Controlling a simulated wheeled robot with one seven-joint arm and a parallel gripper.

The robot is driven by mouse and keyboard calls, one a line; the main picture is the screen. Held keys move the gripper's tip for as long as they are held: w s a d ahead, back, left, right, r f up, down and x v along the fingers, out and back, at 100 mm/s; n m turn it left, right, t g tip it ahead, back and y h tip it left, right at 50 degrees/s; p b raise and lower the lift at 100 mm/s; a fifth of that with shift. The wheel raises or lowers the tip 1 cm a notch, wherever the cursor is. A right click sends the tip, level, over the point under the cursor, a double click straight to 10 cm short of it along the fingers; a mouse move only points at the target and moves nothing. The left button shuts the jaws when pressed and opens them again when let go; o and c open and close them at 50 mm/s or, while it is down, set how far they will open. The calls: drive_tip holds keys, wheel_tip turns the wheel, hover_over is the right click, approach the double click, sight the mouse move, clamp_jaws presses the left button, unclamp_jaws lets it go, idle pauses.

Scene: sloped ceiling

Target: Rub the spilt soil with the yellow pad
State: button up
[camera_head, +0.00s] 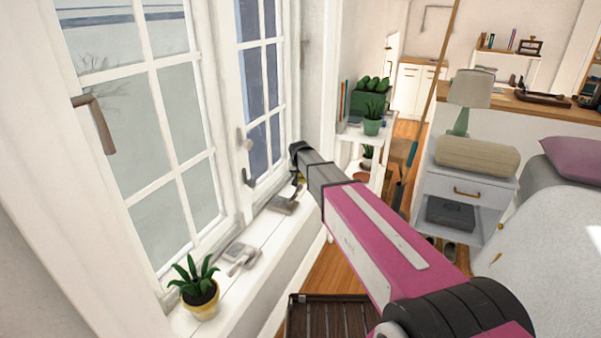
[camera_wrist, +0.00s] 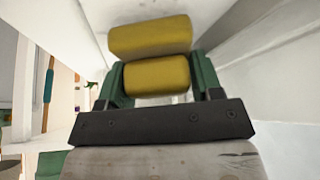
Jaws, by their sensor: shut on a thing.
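My gripper (camera_wrist: 158,78) has green fingers on both sides of the yellow pad (camera_wrist: 157,76) and is shut on it. The pad shows as two rounded yellow parts, one above the other; I cannot tell whether they are one piece. In the head view, my arm reaches over the window sill (camera_head: 258,228), with the gripper (camera_head: 298,180) at its far end beside the window. Only a sliver of yellow shows there. I cannot make out the spilt soil in either view. I cannot tell whether the pad touches the sill.
A potted plant (camera_head: 196,288) stands at the near end of the sill. Grey metal fittings (camera_head: 238,257) lie along it. The window frame (camera_head: 236,150) borders the sill on the left. Beyond the gripper, a white shelf (camera_head: 352,131) holds plants. A dark slatted piece (camera_head: 330,316) is below.

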drive_tip(key=shift+s+a+f, duration=0.1)
drive_tip(key=shift+s+f, duration=0.15)
drive_tip(key=shift+s, duration=0.8)
drive_tip(key=shift+s+d, duration=0.2)
drive_tip(key=shift+d, duration=0.3)
drive_tip(key=d, duration=0.2)
drive_tip(key=shift+s+d+r, duration=0.2)
drive_tip(key=shift+s+d, duration=0.1)
drive_tip(key=shift+s, duration=0.1)
drive_tip(key=shift+d, duration=0.4)
